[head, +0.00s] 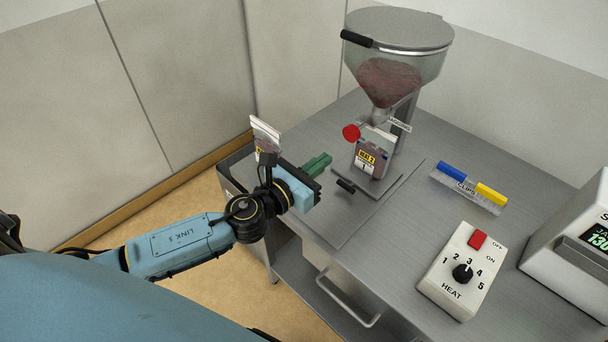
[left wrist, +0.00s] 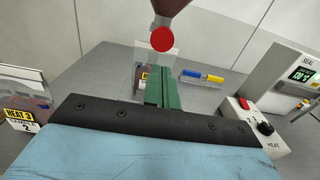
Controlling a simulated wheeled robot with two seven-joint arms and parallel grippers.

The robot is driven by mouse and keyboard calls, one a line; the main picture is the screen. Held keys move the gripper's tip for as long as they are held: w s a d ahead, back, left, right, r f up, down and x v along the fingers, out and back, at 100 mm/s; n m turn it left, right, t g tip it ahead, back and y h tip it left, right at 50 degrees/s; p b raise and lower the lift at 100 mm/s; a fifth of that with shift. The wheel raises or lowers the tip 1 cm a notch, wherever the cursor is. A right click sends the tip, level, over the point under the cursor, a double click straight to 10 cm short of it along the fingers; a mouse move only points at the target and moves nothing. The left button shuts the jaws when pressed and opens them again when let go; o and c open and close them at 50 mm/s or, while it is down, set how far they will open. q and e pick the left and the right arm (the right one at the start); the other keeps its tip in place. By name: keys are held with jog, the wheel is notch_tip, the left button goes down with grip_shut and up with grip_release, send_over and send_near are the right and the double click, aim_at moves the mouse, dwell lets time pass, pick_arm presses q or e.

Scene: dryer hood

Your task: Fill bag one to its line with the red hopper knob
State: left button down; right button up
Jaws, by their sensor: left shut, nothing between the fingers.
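The hopper (head: 390,80) stands at the back of the table, a clear bowl with a grey lid, part filled with dark red-brown material. Its red knob (head: 351,132) sticks out at the left of the spout and also shows in the left wrist view (left wrist: 162,39). A bag with a yellow label, bag one (head: 369,160), stands upright under the spout. In the left wrist view it is partly hidden behind my fingers. My left gripper (head: 318,164) has green fingers, shut and empty, left of the bag and below the knob, apart from both. My right gripper is not in view.
Another labelled bag (left wrist: 22,112) is at the left of the wrist view. A clips holder (head: 468,188) with blue and yellow clips lies right of the hopper. A heat control box (head: 462,270) and a sealer (head: 580,245) stand at the right. The middle tabletop is clear.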

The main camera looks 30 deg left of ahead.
pick_arm(q)
jog(key=shift+b+v, duration=0.35)
jog(key=shift+v, duration=1.75)
